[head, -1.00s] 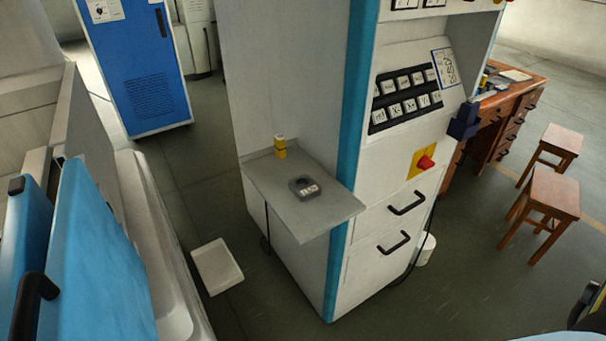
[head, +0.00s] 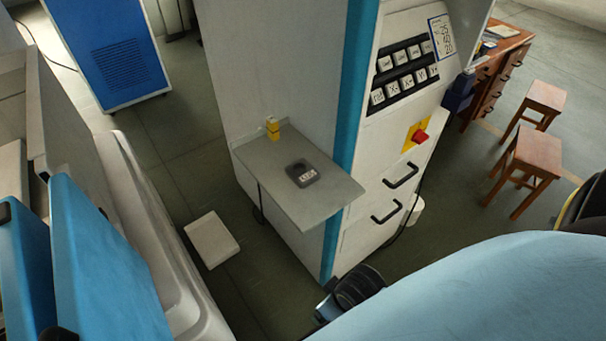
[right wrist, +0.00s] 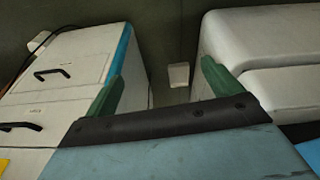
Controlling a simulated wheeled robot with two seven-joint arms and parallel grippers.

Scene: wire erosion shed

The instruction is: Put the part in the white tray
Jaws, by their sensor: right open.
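The part, a small dark grey block with a round dark recess and a marked pale label (head: 302,174), lies on the grey side shelf (head: 330,200) of the white machine. The white tray (head: 211,240), flat and roughly square, lies on the floor left of the shelf. A small white shape, apparently the tray (right wrist: 178,74), shows between my fingers in the right wrist view. My right gripper (right wrist: 164,88) is open and empty, with green fingers wide apart. In the head view my right arm enters low right, its dark end below and right of the shelf. My left gripper is not in view.
The white machine (head: 285,75) with drawer handles rises behind the shelf. A white unit with blue panels (head: 105,265) is at the left. Two wooden stools (head: 522,165) stand at the right.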

